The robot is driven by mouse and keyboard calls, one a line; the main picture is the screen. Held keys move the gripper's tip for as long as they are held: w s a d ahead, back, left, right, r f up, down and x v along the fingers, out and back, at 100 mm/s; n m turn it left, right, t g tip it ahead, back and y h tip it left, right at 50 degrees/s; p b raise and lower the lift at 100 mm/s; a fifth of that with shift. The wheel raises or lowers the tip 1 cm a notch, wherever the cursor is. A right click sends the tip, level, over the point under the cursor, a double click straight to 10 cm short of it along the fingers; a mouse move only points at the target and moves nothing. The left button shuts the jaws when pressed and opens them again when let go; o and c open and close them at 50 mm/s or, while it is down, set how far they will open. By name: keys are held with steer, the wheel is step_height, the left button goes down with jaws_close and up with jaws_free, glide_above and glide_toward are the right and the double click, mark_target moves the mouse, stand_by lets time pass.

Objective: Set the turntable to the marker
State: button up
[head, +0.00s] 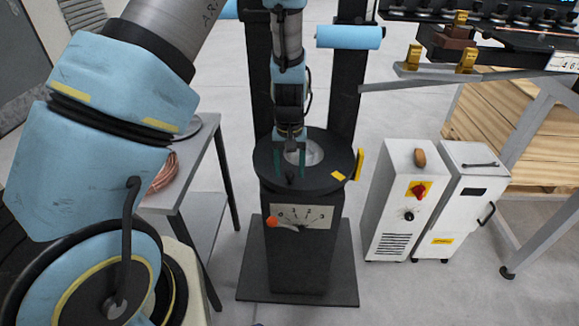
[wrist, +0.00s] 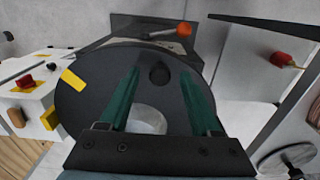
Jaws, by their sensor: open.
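The turntable (head: 262,165) is a round black disc on a dark pedestal, with a pale round centre. It fills the middle of the wrist view (wrist: 85,105). A yellow mark (head: 338,176) lies on its rim, also in the wrist view (wrist: 72,79). An upright yellow marker (head: 359,164) stands just beyond the disc's right edge; in the wrist view (wrist: 50,120) the two are visibly apart. A black peg (wrist: 159,74) stands on the disc. My gripper (head: 290,168) is open above the disc, its green fingers either side of the peg in the wrist view (wrist: 160,72). Contact cannot be told.
The pedestal front has a 0-to-3 scale plate (head: 305,214) and an orange-tipped lever (head: 272,221). A grey table (head: 180,190) with coiled copper tube (head: 163,172) is at left. White cabinets (head: 398,210) stand at right, with a workbench (head: 520,75) behind.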

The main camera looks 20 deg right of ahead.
steer(key=shift+f, duration=0.15)
jaws_close()
stand_by(0.5)
stand_by(0.9)
